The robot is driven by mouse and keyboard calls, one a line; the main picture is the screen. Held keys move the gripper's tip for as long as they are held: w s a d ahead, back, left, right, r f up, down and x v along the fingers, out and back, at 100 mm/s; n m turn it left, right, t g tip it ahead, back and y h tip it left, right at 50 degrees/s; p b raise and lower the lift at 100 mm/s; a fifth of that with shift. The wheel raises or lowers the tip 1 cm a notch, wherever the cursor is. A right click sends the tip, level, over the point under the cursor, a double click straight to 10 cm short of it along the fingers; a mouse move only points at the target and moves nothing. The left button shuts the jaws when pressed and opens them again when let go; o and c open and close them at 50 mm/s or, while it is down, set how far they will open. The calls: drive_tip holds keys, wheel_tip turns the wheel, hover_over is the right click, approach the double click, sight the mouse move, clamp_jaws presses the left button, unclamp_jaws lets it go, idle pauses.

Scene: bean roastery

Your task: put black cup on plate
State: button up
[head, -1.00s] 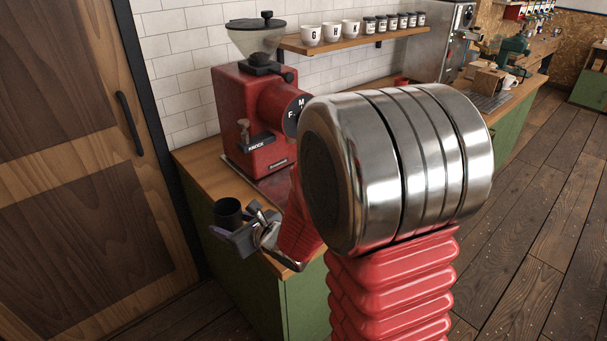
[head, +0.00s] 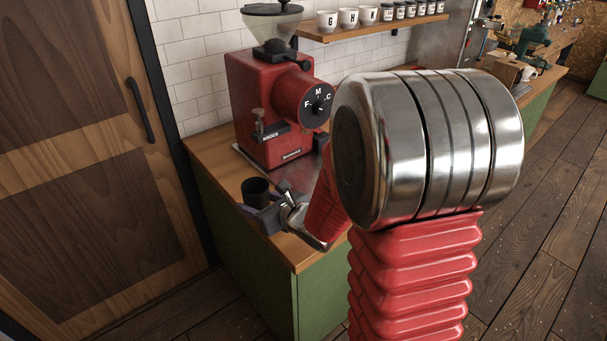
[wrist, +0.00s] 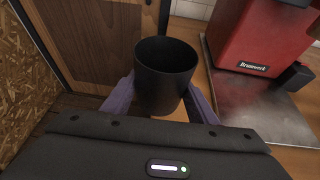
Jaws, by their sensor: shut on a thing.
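The black cup (head: 256,190) is upright near the left end of the wooden counter. My gripper (head: 264,208) is shut on it; in the wrist view the two purple-grey fingers press on both sides of the cup (wrist: 165,75). The cup's open rim faces up and its inside looks empty. The fingers partly hide its lower part, and I cannot tell whether its base touches the counter or is held above it. I see no plate in either view.
A red grinder (head: 262,110) stands behind the cup on a metal tray (wrist: 265,108). The wooden counter (head: 215,160) has a bare strip at its left. A shelf (head: 365,30) holds white cups and jars. A wooden door (head: 70,150) is at far left.

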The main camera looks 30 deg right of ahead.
drive_tip(key=d, duration=0.3)
drive_tip(key=d+m+h, duration=0.1)
drive_tip(key=d, duration=0.3)
drive_tip(key=s+d+h, duration=0.1)
drive_tip(key=d, duration=0.3)
drive_tip(key=shift+s+d+f+m, duration=0.1)
drive_tip(key=shift+d+f+m, duration=0.15)
drive_tip(key=shift+m, duration=0.05)
drive_tip(key=shift+m+h, duration=0.8)
drive_tip(key=shift+h, duration=0.1)
drive_tip(key=s+d, duration=0.1)
drive_tip(key=d, duration=0.2)
drive_tip(key=s+d, duration=0.1)
drive_tip(key=d, duration=0.2)
drive_tip(key=s+d, duration=0.1)
drive_tip(key=d, duration=0.3)
drive_tip(key=shift+s+f, duration=0.15)
drive_tip(key=shift+f, duration=0.15)
